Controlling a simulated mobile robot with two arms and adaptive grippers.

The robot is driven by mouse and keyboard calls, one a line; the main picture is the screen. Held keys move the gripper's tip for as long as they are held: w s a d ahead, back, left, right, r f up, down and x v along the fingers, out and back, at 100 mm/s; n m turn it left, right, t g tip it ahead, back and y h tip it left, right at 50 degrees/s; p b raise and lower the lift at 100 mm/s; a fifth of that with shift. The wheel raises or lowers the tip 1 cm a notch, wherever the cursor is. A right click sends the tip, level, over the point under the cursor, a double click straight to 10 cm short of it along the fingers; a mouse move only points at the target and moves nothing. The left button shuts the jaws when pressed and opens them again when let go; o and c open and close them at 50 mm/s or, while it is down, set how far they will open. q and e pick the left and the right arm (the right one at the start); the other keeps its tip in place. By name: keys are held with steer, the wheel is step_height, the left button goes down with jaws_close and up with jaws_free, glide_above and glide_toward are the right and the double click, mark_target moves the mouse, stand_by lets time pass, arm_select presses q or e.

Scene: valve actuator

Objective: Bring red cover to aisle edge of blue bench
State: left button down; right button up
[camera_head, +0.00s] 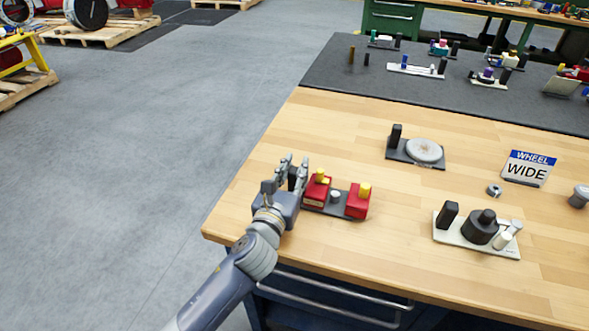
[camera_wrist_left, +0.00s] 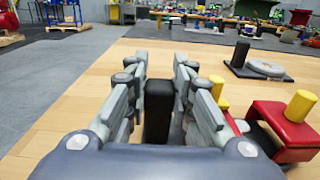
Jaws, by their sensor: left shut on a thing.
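A dark base plate (camera_head: 335,205) lies on the wooden top of the blue bench (camera_head: 350,135), near the left front corner. It carries two red pieces, a left one (camera_head: 317,190) and a right one (camera_head: 357,203), each with a yellow knob. I cannot tell whether both belong to the red cover. My left gripper (camera_head: 293,168) is at the plate's left end, shut on its upright black post. In the left wrist view, the black post (camera_wrist_left: 158,112) stands between the two fingers. The post's foot is hidden. My right gripper is out of view.
A plate with a grey disc (camera_head: 424,150), a light plate with black parts (camera_head: 470,238), a small nut (camera_head: 494,190) and a "WHEEL WIDE" sign (camera_head: 528,168) stand to the right. A dark mat (camera_head: 340,75) with several assemblies lies behind. The bench's left strip is clear.

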arm_select(q)
steer(key=c, duration=1.4)
jaws_free()
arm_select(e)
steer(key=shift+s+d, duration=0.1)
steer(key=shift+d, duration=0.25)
arm_select(q)
steer(key=shift+r, duration=0.15)
steer(key=shift+s+a, duration=0.1)
steer(key=shift+s, duration=0.25)
steer(key=v, duration=1.1)
steer(key=shift+s+b, duration=0.1)
steer(key=shift+b, duration=0.2)
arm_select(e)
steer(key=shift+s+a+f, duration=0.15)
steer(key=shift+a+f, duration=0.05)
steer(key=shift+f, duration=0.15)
